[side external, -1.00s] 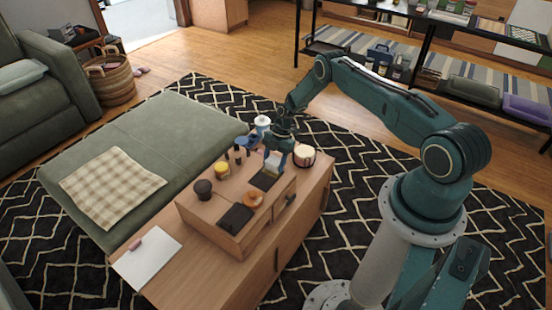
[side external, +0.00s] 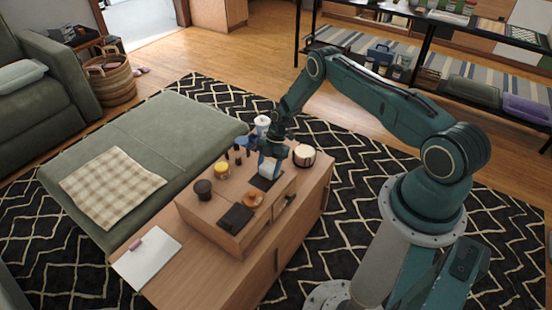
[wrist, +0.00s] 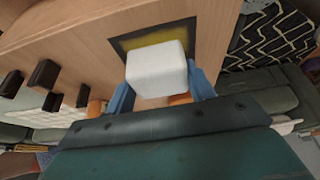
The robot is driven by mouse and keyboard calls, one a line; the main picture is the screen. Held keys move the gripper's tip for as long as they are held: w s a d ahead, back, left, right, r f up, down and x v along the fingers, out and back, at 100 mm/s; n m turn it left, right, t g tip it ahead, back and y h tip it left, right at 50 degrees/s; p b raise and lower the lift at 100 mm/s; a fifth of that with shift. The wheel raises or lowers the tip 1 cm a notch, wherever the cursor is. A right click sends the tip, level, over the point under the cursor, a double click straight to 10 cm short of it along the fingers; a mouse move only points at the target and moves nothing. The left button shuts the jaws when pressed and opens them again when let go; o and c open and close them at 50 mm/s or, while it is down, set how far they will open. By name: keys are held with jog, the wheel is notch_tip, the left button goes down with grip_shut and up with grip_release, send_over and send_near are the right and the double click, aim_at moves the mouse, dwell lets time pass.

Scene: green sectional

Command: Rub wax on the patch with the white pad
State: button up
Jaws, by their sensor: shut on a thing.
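My gripper (side external: 271,154) is shut on the white pad (wrist: 156,68), whose blocky end fills the middle of the wrist view between blue fingers. The pad also shows in the side view (side external: 268,169), just under the fingers. The patch (wrist: 122,44) is a dark-bordered rectangle with a yellow area inside, on the wooden surface. In the side view the patch (side external: 261,184) lies on the raised wooden box, right below the pad. The pad hides part of the patch in both views. I cannot tell whether the pad touches it.
White paper (side external: 147,262) lies front left.

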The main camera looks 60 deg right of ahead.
aim_at(257, 187)
jog(key=shift+a+f, duration=0.15)
jog(key=shift+a, duration=1.75)
jog(key=shift+s+a, duration=0.1)
jog(key=shift+a, duration=0.05)
jog(key=shift+a, duration=1.75)
jog(key=shift+r, duration=0.25)
jog(key=shift+d+r, duration=0.1)
jog(key=shift+r, duration=2.85)
jog(key=shift+r, duration=0.1)
jog(key=shift+r, duration=1.4)
